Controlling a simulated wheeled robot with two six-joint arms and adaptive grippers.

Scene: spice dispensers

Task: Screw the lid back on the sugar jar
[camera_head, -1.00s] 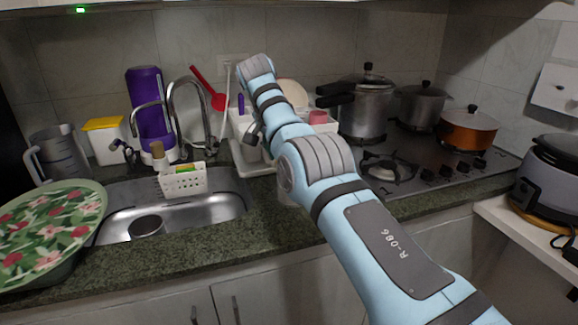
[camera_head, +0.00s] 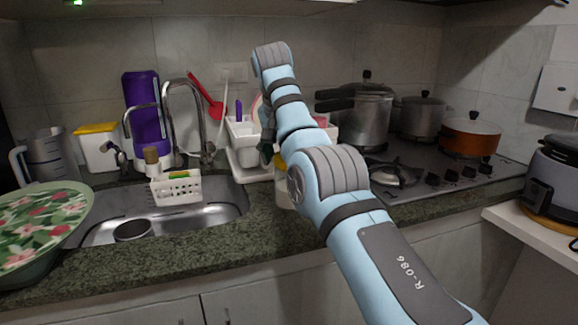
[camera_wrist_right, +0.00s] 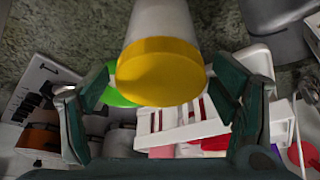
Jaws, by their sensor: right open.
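A white jar (camera_wrist_right: 160,20) with a yellow lid (camera_wrist_right: 160,72) shows in the right wrist view. The lid sits on the jar's end; I cannot tell how tightly. In the head view, a pale jar (camera_head: 282,192) with a yellow top shows in part on the counter, mostly hidden behind my right arm. My right gripper (camera_wrist_right: 165,72) is open, with one finger on each side of the lid and gaps between. In the head view the right gripper (camera_head: 266,150) is a small dark shape near the dish rack. My left gripper is not in view.
A white dish rack (camera_head: 245,135) stands behind the arm. The sink (camera_head: 215,200), a white caddy (camera_head: 178,188) and a floral bowl (camera_head: 40,220) are at left. Another yellow-lidded container (camera_head: 98,150) stands at the back. Pots (camera_head: 365,110) and the stove (camera_head: 430,170) are at right.

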